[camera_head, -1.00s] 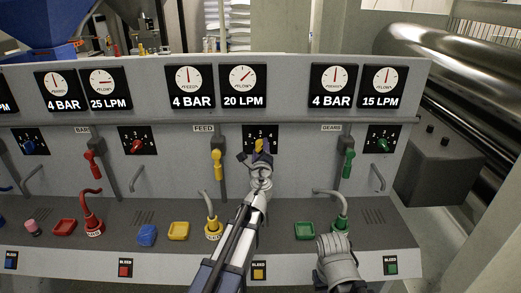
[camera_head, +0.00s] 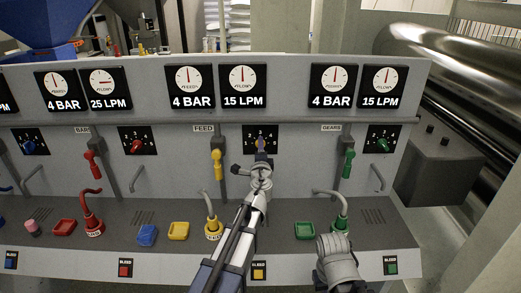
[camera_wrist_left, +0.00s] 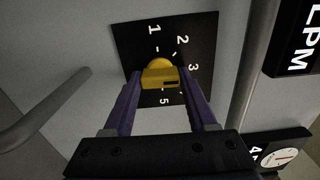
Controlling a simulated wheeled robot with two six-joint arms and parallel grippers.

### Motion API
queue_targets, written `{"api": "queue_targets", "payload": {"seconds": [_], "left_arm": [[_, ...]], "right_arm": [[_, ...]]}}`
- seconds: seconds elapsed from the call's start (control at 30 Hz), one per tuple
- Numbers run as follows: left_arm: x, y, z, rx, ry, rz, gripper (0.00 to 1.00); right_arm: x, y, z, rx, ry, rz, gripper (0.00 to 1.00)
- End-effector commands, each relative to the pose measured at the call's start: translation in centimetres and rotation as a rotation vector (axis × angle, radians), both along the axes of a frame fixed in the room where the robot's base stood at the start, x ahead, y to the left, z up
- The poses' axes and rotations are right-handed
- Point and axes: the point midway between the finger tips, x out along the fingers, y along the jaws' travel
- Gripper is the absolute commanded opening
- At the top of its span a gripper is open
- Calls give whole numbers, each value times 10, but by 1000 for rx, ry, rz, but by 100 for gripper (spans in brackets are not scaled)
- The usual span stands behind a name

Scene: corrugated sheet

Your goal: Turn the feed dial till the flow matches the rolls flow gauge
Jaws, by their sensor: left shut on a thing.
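The yellow feed dial (camera_wrist_left: 160,75) sits on a black plate numbered around it, in the left wrist view; the plate is at mid panel in the head view (camera_head: 250,132). My left gripper (camera_wrist_left: 162,86) is shut on the dial, a purple finger on each side. It also shows in the head view (camera_head: 261,148), where it mostly hides the dial. The feed flow gauge (camera_head: 242,78) reads 15 LPM, and the pressure gauge (camera_head: 189,78) beside it reads 4 BAR. No gauge label reading rolls is legible. My right gripper's fingers are not visible.
Right of the feed pair, the gears flow gauge (camera_head: 382,79) reads 15 LPM. A flow gauge (camera_head: 102,83) to the left reads 25 LPM. A yellow lever (camera_head: 217,160) is left of the feed dial. Hoses and coloured trays occupy the ledge.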

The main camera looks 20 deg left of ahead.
Motion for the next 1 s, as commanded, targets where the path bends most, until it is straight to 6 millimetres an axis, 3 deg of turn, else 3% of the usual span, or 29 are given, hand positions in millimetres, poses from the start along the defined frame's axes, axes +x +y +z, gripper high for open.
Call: {"api": "queue_targets", "payload": {"seconds": [0.53,0.57,0.8,1.0], "left_arm": [[-1,0,0,-26,-7,1,2],[-1,0,0,-26,-7,1,58],[-1,0,0,-25,-7,0,86],[0,0,0,-25,-7,0,88]], "right_arm": [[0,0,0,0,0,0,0],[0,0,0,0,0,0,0],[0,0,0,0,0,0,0],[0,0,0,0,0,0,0]]}}
